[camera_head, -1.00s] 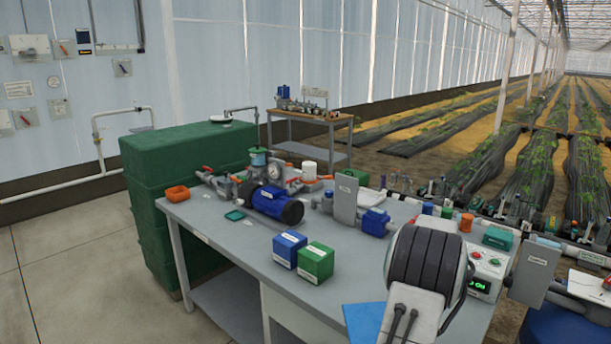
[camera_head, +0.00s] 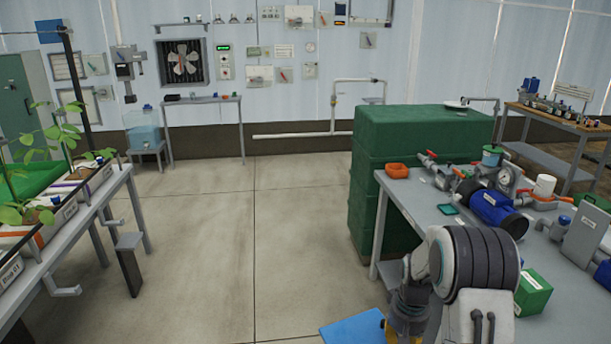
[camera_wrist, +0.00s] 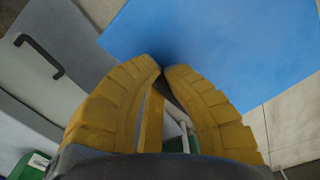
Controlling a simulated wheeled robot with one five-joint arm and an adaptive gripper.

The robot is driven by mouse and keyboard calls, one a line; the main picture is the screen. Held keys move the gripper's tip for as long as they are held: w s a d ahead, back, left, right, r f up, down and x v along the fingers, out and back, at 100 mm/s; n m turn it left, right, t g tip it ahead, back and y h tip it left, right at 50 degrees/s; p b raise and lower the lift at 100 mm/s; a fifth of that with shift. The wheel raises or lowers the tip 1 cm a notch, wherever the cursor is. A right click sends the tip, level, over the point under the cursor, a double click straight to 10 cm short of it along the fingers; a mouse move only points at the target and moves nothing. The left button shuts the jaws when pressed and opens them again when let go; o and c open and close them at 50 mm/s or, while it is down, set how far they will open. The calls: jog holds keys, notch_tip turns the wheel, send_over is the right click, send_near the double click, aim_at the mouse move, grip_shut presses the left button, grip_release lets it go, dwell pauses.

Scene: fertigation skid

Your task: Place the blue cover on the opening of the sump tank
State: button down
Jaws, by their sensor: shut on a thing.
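The blue cover (camera_head: 354,329) is a flat blue sheet at the bottom edge of the head view, partly cut off by the frame. In the wrist view the blue cover (camera_wrist: 225,40) fills much of the upper part. My gripper (camera_wrist: 162,66) has yellow fingers that meet at the tips on the cover's near edge. In the head view my gripper is mostly hidden under my arm at the bottom. No tank opening can be made out, and I cannot tell which tank is the sump tank.
A large green tank (camera_head: 368,175) stands behind the grey bench (camera_head: 440,219), which carries a blue pump (camera_head: 493,208) and a green box (camera_head: 533,292). A plant bench (camera_head: 97,220) stands at the left. The concrete floor between is clear.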

jog(key=a, duration=0.3)
jog(key=a+n, duration=0.1)
jog(key=a, duration=0.2)
jog(key=a+n, duration=0.1)
jog(key=a, duration=0.2)
jog(key=shift+w+a+r, duration=0.15)
jog(key=shift+w, duration=0.25)
